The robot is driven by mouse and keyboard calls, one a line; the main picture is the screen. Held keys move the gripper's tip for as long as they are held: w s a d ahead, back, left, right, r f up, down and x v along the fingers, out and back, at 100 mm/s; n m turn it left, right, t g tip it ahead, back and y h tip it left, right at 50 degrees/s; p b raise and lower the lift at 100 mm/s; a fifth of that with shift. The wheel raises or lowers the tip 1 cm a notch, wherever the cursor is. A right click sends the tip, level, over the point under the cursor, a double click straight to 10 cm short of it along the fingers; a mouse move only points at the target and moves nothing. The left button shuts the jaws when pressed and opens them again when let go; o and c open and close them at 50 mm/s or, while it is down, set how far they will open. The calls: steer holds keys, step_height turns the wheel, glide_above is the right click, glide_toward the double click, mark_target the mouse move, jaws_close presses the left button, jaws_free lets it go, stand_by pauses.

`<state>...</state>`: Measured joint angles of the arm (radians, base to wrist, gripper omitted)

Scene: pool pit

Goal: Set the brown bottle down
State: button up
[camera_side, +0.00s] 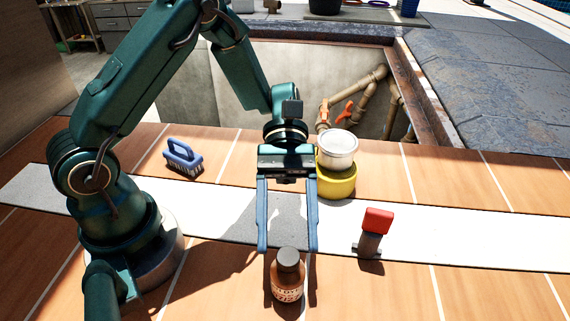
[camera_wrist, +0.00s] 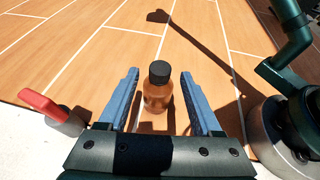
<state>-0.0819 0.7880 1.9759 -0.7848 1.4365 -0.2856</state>
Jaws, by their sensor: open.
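The brown bottle (camera_side: 287,283) with a dark cap and a pale label stands upright on the orange tiles in the side view. It also shows in the wrist view (camera_wrist: 158,92), in the gap between my two blue fingers. My gripper (camera_side: 287,250) is open, its fingers pointing down, with one on each side of the bottle's cap in the picture. In the wrist view there is a visible gap between each finger and the bottle, so it stands free of them.
A blue brush (camera_side: 183,158) lies at left. An open pit (camera_side: 300,90) with pipes lies beyond. Tiles at front right are clear.

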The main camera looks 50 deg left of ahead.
steer(key=s+a+r+m+t+y, duration=0.2)
steer(key=a+r+m+t+y, duration=0.6)
steer(key=a+m+t+y, duration=0.2)
steer(key=a+t+y, duration=0.1)
steer(key=a+t, duration=0.1)
steer(key=t, duration=0.1)
steer(key=shift+s+a+m+t, duration=0.2)
steer(key=shift+m+t, duration=0.1)
steer(key=shift+m, duration=0.1)
